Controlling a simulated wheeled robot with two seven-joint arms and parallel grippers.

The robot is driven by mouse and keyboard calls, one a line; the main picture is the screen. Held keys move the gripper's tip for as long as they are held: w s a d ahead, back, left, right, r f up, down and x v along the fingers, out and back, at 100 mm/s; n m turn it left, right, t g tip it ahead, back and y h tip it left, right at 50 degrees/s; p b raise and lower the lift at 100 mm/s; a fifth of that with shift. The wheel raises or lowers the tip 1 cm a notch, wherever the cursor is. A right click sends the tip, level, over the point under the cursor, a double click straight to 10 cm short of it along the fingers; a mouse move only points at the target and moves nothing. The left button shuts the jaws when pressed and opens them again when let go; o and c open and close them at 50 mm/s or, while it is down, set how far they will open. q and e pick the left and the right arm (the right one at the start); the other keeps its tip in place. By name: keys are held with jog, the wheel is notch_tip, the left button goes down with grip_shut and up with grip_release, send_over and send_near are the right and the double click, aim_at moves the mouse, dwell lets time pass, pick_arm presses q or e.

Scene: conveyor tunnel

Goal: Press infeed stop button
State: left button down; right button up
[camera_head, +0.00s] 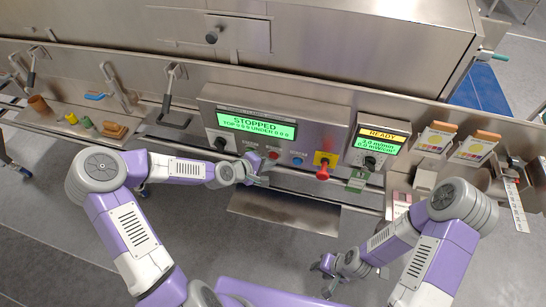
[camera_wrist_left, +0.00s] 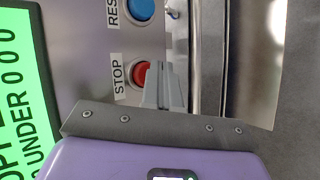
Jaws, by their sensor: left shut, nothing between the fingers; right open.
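The red STOP button (camera_head: 273,154) sits on the steel control panel below the green screen (camera_head: 256,125), which reads "STOPPED". The button also shows in the left wrist view (camera_wrist_left: 140,74), with a "STOP" label beside it. My left gripper (camera_head: 263,172) is shut and empty, close to the lower part of the panel. In the left wrist view its fingertips (camera_wrist_left: 160,68) overlap the right edge of the red button; I cannot tell whether they touch it. My right gripper (camera_head: 323,276) is open and empty, low and well away from the panel.
A blue reset button (camera_head: 297,160) sits right of the red one. Farther right is a red knob on a yellow plate (camera_head: 324,165). A second display (camera_head: 383,140) reads "READY". A steel ledge (camera_head: 284,211) lies below the panel. Grey floor is open in front.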

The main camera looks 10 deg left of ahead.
pick_arm(q)
jog(key=shift+s, duration=0.5)
jog(key=shift+s, duration=0.1)
jog(key=s+p, duration=0.1)
jog(key=s, duration=0.3)
jog(key=shift+s, duration=0.4)
